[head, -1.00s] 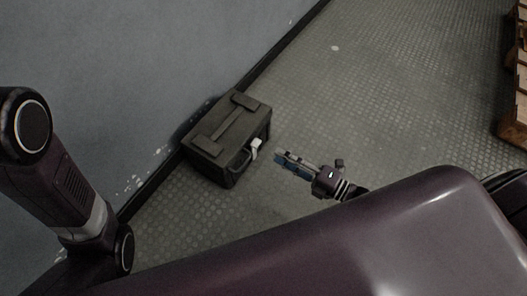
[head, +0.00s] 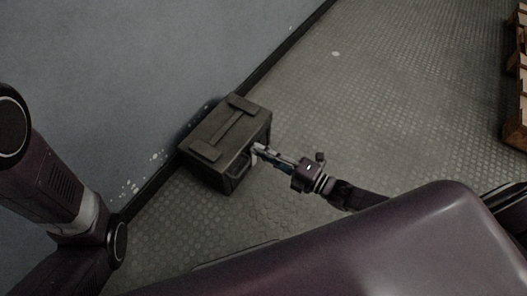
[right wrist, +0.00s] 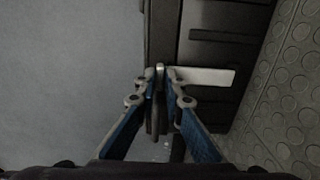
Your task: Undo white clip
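A dark case (head: 222,135) stands on the floor against the wall, with a dark handle (head: 238,168) on its front. The white clip (right wrist: 208,77) is a pale strip on the case front in the right wrist view; in the head view it is largely hidden by my fingertips. My right gripper (head: 262,150) reaches the clip from the right. In the right wrist view its fingertips (right wrist: 161,76) are close together, with a thin pale piece at the clip's left end between them. It appears shut on the clip. My left gripper is out of view.
The grey wall (head: 95,70) runs behind the case. A wooden pallet (head: 516,130) is at the far right edge. The patterned floor (head: 390,100) between them is clear.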

